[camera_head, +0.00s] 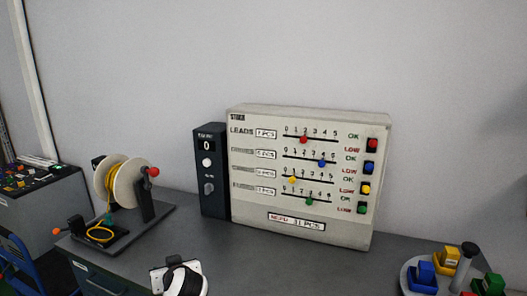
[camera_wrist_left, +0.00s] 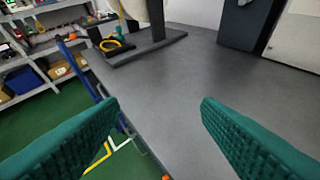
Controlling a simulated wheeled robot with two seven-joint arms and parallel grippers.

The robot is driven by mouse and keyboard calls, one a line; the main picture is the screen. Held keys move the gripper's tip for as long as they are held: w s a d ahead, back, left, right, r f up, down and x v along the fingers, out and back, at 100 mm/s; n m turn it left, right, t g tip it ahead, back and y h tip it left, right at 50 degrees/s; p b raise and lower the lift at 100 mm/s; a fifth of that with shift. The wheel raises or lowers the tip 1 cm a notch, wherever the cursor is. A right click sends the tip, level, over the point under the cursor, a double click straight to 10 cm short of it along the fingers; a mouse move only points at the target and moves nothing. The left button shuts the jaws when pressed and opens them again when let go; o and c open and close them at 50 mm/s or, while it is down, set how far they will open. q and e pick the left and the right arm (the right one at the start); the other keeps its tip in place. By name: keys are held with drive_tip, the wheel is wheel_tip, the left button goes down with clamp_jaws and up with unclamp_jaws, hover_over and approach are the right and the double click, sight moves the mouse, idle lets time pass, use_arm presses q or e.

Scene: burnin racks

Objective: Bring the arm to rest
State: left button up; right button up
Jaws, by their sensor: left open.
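My left gripper (camera_wrist_left: 158,125) shows in the left wrist view as two green ribbed fingers spread wide apart, with nothing between them. It hangs over the front left edge of the grey table, with the green floor below on the left. In the head view a white and black part at the bottom edge looks like part of my own arm, and no gripper fingers show there. My right gripper is in neither view.
The grey table (camera_head: 262,262) carries a cable spool (camera_head: 127,182), a dark box with a knob (camera_head: 211,185), a panel with coloured sliders (camera_head: 300,182) and a round tray (camera_head: 412,284) of coloured blocks. The table middle is clear. A shelf rack (camera_wrist_left: 40,48) stands left.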

use_arm(q)
drive_tip(key=s+f+m+g+h, duration=0.2)
drive_tip(key=s+f, duration=0.4)
drive_tip(key=s, duration=0.3)
drive_tip(key=s+f+m+g+h, duration=0.1)
drive_tip(key=s+f, duration=0.5)
drive_tip(key=s, duration=0.4)
drive_tip(key=s+d+m+g+h, duration=0.3)
drive_tip(key=s+m+g+h, duration=0.1)
drive_tip(key=s, duration=1.5)
wheel_tip(320, 180, down, 27)
drive_tip(key=g, duration=0.1)
drive_tip(key=s+a+f+g, duration=0.1)
drive_tip(key=s+a+f, duration=0.1)
drive_tip(key=s+f, duration=1.4)
drive_tip(key=shift+s+a+f+m, duration=0.15)
drive_tip(key=shift+s+a+m, duration=0.2)
drive_tip(key=shift+s, duration=0.25)
